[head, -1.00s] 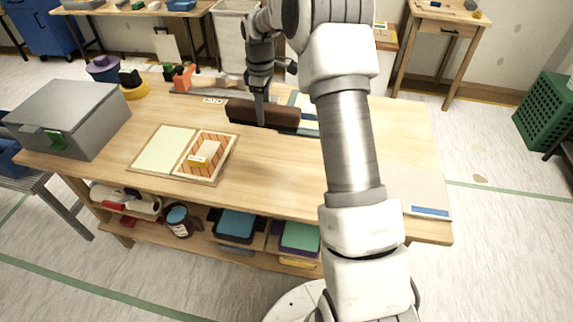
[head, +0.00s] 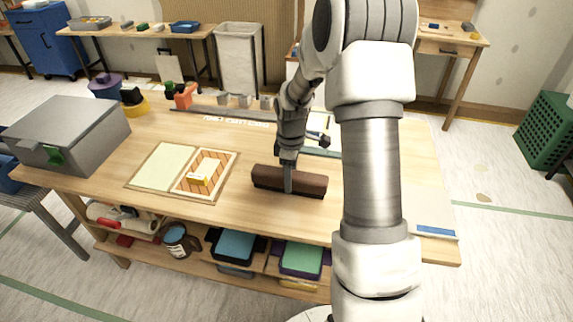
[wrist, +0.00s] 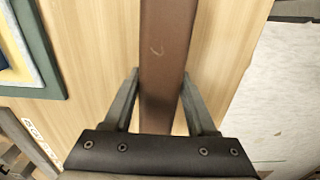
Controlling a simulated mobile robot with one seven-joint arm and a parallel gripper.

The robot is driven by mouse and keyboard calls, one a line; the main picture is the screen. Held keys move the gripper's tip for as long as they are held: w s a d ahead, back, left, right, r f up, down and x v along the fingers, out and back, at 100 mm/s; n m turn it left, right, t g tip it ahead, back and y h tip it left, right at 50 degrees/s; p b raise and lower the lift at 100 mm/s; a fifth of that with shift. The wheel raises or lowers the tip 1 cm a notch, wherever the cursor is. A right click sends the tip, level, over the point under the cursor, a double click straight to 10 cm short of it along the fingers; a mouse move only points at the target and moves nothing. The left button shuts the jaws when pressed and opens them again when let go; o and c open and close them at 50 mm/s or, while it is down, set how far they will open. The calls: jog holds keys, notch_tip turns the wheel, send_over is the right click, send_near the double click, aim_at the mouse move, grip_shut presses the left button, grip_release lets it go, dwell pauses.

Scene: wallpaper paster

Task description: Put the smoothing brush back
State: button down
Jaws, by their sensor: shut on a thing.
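The smoothing brush appears as a long dark brown bar (head: 308,184), which lies crosswise in the head view over the middle of the workbench (head: 235,222). My gripper (head: 288,178) reaches down from above and is shut on the bar near its middle. In the wrist view the brown bar (wrist: 167,50) runs up between the two grey fingers of my gripper (wrist: 160,77). I cannot tell whether its underside touches the bench top. My arm covers part of the bench to the right of the bar.
A wooden framed tray (head: 182,171) with a yellow block lies left of the brush. A grey box (head: 68,135) stands at the bench's left end. Small grey blocks (head: 244,101) stand along the back. The bench top between tray and brush is clear.

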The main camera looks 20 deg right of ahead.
jog(key=shift+f, duration=0.35)
jog(key=shift+c, duration=1)
grip_release()
jog(key=shift+f+b, duration=0.3)
jog(key=shift+b, duration=0.1)
notch_tip(320, 180, up, 17)
jog(key=p, duration=0.4)
jog(key=s+a+r+m+t, duration=0.3)
jog(key=s+a+r+m, duration=0.25)
jog(key=s+r, duration=0.55)
jog(key=s+a+r+m+t, duration=0.1)
jog(key=s+a+m, duration=0.15)
jog(key=s, duration=0.45)
jog(key=s+a+r+m+t, duration=0.1)
jog(key=s+a+m+t, duration=0.15)
jog(key=s, duration=0.45)
notch_tip(320, 180, up, 6)
jog(key=w+p, duration=0.1)
jog(key=p, duration=0.5)
jog(key=shift+w+d+g+p, duration=0.25)
jog(key=shift+d+g+p, duration=0.15)
jog(key=shift+g, duration=0.05)
